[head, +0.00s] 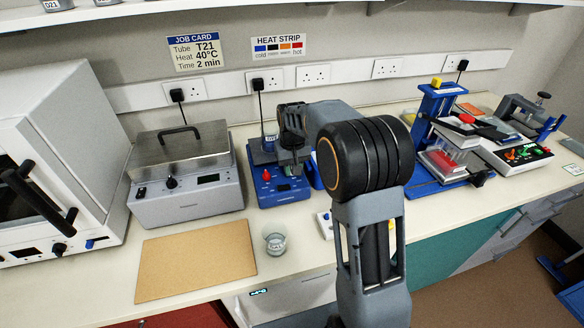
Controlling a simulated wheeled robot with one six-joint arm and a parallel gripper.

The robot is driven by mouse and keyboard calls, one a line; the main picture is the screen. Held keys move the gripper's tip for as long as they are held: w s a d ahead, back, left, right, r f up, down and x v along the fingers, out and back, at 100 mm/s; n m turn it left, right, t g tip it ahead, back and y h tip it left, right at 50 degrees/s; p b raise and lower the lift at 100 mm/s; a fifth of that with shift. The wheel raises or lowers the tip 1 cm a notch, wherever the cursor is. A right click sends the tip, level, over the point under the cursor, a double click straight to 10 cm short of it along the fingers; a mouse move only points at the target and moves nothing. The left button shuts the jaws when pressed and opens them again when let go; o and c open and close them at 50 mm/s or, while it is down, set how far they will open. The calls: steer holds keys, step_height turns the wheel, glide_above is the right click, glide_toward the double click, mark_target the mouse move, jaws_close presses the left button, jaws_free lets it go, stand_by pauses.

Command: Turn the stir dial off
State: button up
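A blue bench unit (277,197) stands at the back, right of the grey lidded bath. It has a red knob (266,177) at the left of its front and a small dark display. A labelled vessel (269,143) stands on or behind it, partly hidden. No stir label is readable, so I cannot tell for certain which control is the stir dial. My gripper (291,158) hangs over the right part of the blue unit, to the right of the red knob. Its fingertips are small and dark, and my arm hides the unit's right side.
The grey lidded bath (186,208) and a white cabinet (62,130) stand at left. A brown mat (196,261) and a small glass beaker (275,241) lie in front. A blue-framed stand (437,130) and a white control box (520,156) are at right.

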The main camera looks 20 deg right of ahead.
steer(key=o, duration=0.9)
steer(key=shift+c, duration=0.2)
step_height(320, 180, up, 14)
stand_by(0.4)
steer(key=s+f+t, duration=0.2)
steer(key=s+f, duration=0.1)
steer(key=s, duration=0.8)
steer(key=s+f+t, duration=0.2)
steer(key=s+f, duration=0.2)
steer(key=s, duration=0.7)
steer(key=shift+s+a+f, duration=0.2)
steer(key=shift+s, duration=0.05)
